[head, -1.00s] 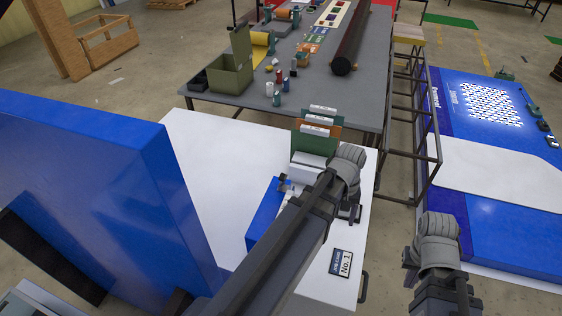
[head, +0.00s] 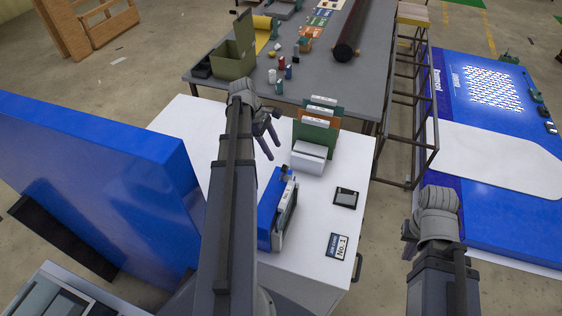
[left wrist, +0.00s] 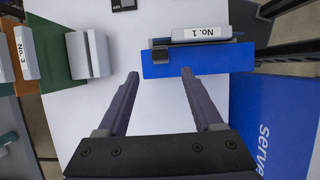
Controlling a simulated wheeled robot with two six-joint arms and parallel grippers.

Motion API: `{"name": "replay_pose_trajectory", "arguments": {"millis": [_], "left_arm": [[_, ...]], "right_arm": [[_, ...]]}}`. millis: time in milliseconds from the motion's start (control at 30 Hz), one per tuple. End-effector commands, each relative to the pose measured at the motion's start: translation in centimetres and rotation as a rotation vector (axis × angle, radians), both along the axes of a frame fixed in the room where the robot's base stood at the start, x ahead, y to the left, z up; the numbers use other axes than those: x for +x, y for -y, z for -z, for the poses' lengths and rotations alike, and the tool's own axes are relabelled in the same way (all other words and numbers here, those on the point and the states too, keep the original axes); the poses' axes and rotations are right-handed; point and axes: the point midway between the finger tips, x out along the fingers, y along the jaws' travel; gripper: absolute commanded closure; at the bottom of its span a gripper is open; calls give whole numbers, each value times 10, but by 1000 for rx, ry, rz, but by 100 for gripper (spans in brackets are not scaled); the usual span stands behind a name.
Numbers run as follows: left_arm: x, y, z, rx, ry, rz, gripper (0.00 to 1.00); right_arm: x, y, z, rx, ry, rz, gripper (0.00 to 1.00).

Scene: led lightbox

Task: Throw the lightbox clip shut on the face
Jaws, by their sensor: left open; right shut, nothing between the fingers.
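The lightbox is a blue block (head: 268,197) on the white table, with a grey-white face panel (head: 285,212) along its right side. The left wrist view shows the blue block (left wrist: 200,62) and the face labelled "No. 1" (left wrist: 206,34). A small dark clip (left wrist: 160,56) sits at one end of the box's top, beside the face; the head view shows the clip (head: 286,171) too. Whether it is thrown over is unclear. My left gripper (head: 269,137) is open and empty, left of and beyond the box. My right gripper (head: 408,240) is shut and empty, off the table's right side.
A white block (head: 309,158) and upright green and orange panels (head: 318,125) stand beyond the box. A big blue panel (head: 100,175) stands left. The table's back left is clear.

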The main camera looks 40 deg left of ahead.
Motion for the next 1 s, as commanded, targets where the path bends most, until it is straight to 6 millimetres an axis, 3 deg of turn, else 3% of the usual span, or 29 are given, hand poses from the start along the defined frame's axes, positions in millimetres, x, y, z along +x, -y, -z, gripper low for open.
{"name": "replay_pose_trajectory", "arguments": {"millis": [267,700,1000], "left_arm": [[1,5,16,1,0,3,32],[7,25,67,1,-1,4,32],[9,29,72,1,0,3,32]], "right_arm": [[0,0,16,0,1,1,100],[0,0,67,0,2,0,100],[0,0,72,0,2,-3,100]]}}
